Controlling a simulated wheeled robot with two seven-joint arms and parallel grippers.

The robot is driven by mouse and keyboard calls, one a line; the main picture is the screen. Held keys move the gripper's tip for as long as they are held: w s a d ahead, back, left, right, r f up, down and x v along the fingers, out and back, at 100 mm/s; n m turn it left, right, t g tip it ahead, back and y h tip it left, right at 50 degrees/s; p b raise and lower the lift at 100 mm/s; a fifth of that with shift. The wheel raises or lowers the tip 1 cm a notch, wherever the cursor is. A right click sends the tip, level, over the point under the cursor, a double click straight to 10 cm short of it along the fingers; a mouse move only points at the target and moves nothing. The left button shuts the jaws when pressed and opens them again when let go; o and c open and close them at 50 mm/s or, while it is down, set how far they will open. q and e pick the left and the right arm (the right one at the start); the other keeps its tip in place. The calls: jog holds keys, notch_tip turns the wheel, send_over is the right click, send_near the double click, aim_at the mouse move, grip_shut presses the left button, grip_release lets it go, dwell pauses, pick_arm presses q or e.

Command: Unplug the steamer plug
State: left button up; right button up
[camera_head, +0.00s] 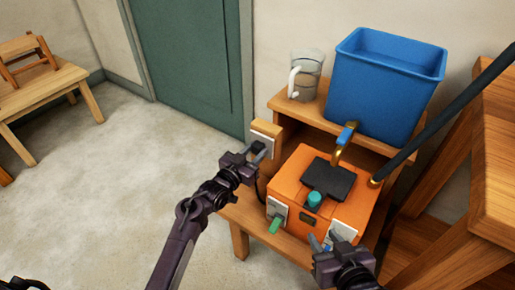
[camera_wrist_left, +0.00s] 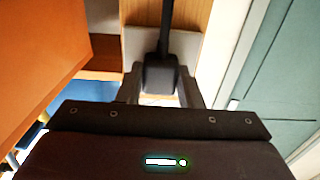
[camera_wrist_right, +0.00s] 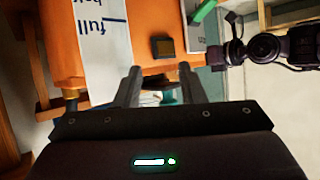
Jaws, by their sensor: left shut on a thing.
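The orange steamer (camera_head: 290,186) sits on a wooden stand, with a black pad and a teal knob (camera_head: 314,199) on top. A white outlet plate (camera_head: 265,141) is on a wooden post at the steamer's back left. My left gripper (camera_head: 257,150) is at this plate, shut on the black plug (camera_wrist_left: 160,76). The plug's dark cord (camera_wrist_left: 167,18) runs up in the left wrist view. The plug is against or just in front of the plate; its prongs are hidden. My right gripper (camera_head: 325,243) is open and empty by the steamer's front label (camera_wrist_right: 104,42).
A blue bin (camera_head: 382,85) and a mug-like jar (camera_head: 306,76) stand on the shelf behind. A dark pole (camera_head: 440,120) slants at the right near a wooden structure (camera_head: 490,160). A green lever (camera_head: 275,225) sticks out of the steamer's front.

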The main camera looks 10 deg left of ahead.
aim_at(255, 151)
pick_arm(q)
grip_shut()
jog(key=shift+s+a+r+p, duration=0.1)
jog(key=shift+s+a+p, duration=0.15)
jog(key=shift+s+p, duration=0.4)
jog(key=shift+p+v, duration=1.15)
jog(key=shift+v, duration=0.55)
jog(key=shift+p+v, duration=0.65)
jog(key=shift+v, duration=0.45)
